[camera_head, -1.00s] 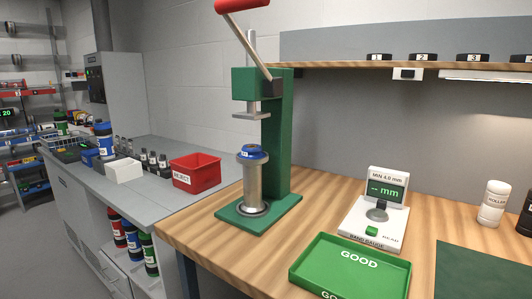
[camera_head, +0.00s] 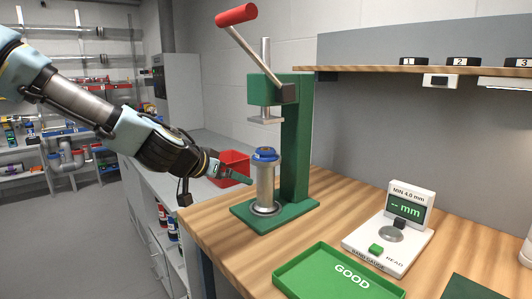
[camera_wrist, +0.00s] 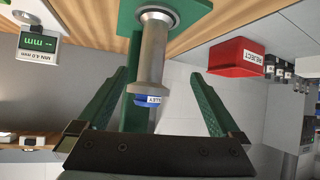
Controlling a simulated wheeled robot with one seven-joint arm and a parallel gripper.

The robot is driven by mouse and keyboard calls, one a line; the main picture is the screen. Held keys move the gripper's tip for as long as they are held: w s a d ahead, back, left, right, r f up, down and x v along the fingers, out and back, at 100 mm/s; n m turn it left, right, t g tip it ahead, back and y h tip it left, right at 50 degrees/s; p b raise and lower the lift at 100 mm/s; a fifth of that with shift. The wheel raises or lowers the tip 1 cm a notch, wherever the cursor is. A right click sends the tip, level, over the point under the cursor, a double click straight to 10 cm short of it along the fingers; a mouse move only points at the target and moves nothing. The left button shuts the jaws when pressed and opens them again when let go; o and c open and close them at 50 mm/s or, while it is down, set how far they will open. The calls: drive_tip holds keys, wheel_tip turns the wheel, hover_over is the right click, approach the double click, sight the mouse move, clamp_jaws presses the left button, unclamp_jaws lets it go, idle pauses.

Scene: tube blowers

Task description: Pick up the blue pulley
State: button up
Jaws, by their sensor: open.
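The blue pulley (camera_head: 265,154) sits on top of the upright metal post of the green press, below the press ram. In the wrist view, which is upside down, the pulley (camera_wrist: 148,99) shows as a blue rim with a white label at the end of the post (camera_wrist: 153,55). My gripper (camera_head: 245,180) is just left of the post, a little below the pulley's height in the head view. In the wrist view its two green fingers (camera_wrist: 160,93) are spread wide, with the pulley between them in the picture. They hold nothing.
The green press (camera_head: 295,140) has a column right behind the post and a ram (camera_head: 265,117) above it. A red reject bin (camera_head: 232,160) is behind my gripper. A band gauge (camera_head: 392,235) and a green GOOD tray (camera_head: 335,277) are on the wooden bench.

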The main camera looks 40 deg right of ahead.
drive_tip(key=h, duration=0.2)
approach(265, 149)
drive_tip(key=shift+m, duration=0.3)
drive_tip(key=shift+p+x, duration=1.95)
drive_tip(key=shift+x, duration=3.1)
drive_tip(key=shift+a+f, duration=0.1)
drive_tip(key=shift+f, duration=0.05)
clamp_jaws()
drive_tip(key=shift+r, duration=0.2)
